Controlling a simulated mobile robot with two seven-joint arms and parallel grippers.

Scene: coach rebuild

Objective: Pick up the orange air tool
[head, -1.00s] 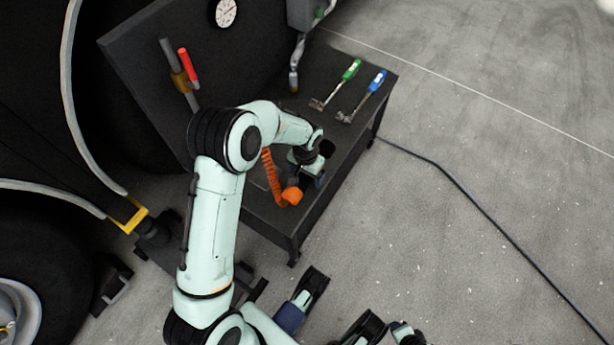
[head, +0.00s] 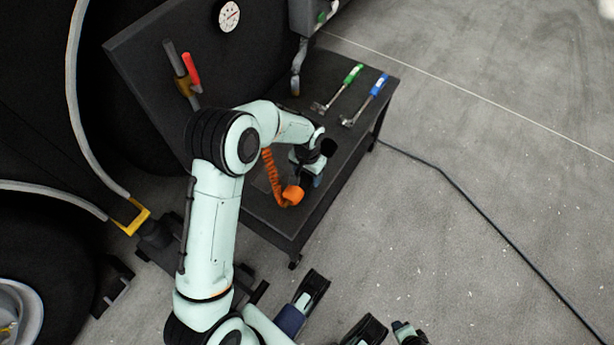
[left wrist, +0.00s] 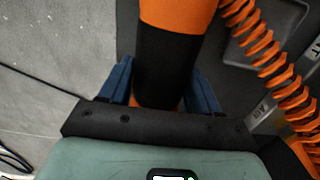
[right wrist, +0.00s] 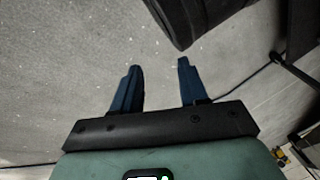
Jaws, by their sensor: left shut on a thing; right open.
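The orange air tool (head: 292,195) is at the near end of the dark bench, with its orange end showing beside my left gripper (head: 314,180). In the left wrist view the tool (left wrist: 168,55) has an orange body and a black grip, and the blue fingers (left wrist: 161,85) stand on both sides of that grip. My left gripper is shut on the tool. My wrist hides part of the tool in the head view. My right gripper (right wrist: 158,68) is open and empty above the grey floor.
An orange coiled hose (head: 270,172) lies beside the tool and also shows in the left wrist view (left wrist: 262,45). A green-handled tool (head: 351,75) and a blue-handled tool (head: 379,84) lie at the bench's far end. A dark cable (head: 450,180) crosses the open floor at right.

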